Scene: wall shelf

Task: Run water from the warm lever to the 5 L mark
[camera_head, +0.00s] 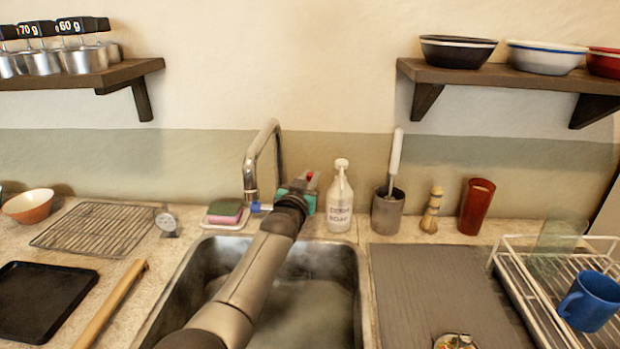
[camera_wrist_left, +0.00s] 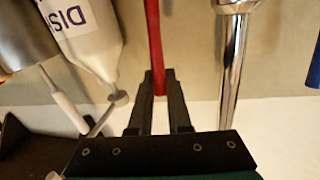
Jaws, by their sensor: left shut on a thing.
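The chrome faucet (camera_head: 262,150) stands behind the steel sink (camera_head: 352,290). Its blue lever (camera_head: 255,207) is on the left and its red lever (camera_head: 310,175) on the right. My left gripper (camera_head: 306,188) reaches over the sink and is shut on the red lever. In the left wrist view the red lever (camera_wrist_left: 154,40) runs between the fingers (camera_wrist_left: 157,100), beside the chrome post (camera_wrist_left: 230,65). The sink's floor looks pale and hazy; I cannot make out a water level or a 5 L mark. My arm hides part of the sink. My right gripper is not in view.
A white dish soap bottle (camera_head: 340,200) stands just right of the gripper. A sponge (camera_head: 225,211) lies on a dish to its left. A brush holder (camera_head: 387,212) and a red cup (camera_head: 476,205) stand further right. A dish rack (camera_head: 508,262) is at the far right.

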